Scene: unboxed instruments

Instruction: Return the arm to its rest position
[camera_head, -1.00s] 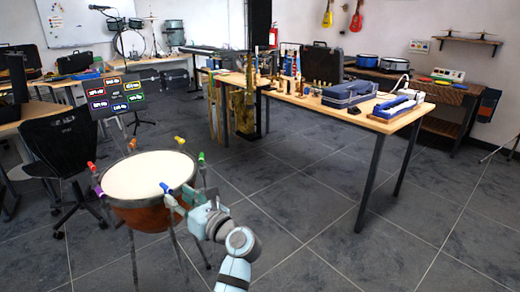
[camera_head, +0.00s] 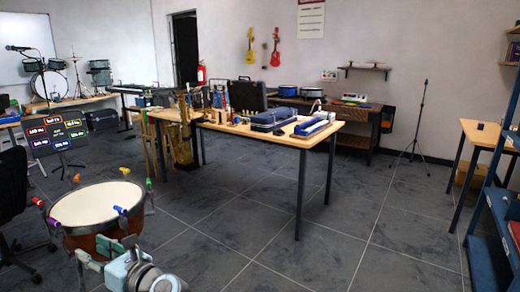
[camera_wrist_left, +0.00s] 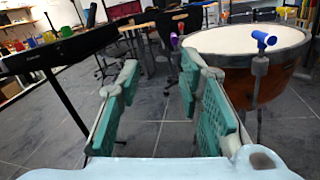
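My left gripper (camera_head: 102,253) is at the lower left in the head view, in front of the kettledrum (camera_head: 97,204), which has a white skin and a copper-brown bowl. In the left wrist view the gripper (camera_wrist_left: 160,85) has its two green-padded fingers apart with only floor between them. The drum (camera_wrist_left: 262,42) stands just to the right of the fingers there. I cannot tell whether the gripper touches it. My right gripper is not in view.
A long wooden table (camera_head: 318,138) with instruments and cases stands mid-room. A screen with coloured labels (camera_head: 57,133) stands behind the drum. A blue shelf (camera_head: 490,235) is at the right edge. The floor (camera_head: 350,235) between is clear. A black stand (camera_wrist_left: 65,48) is left in the wrist view.

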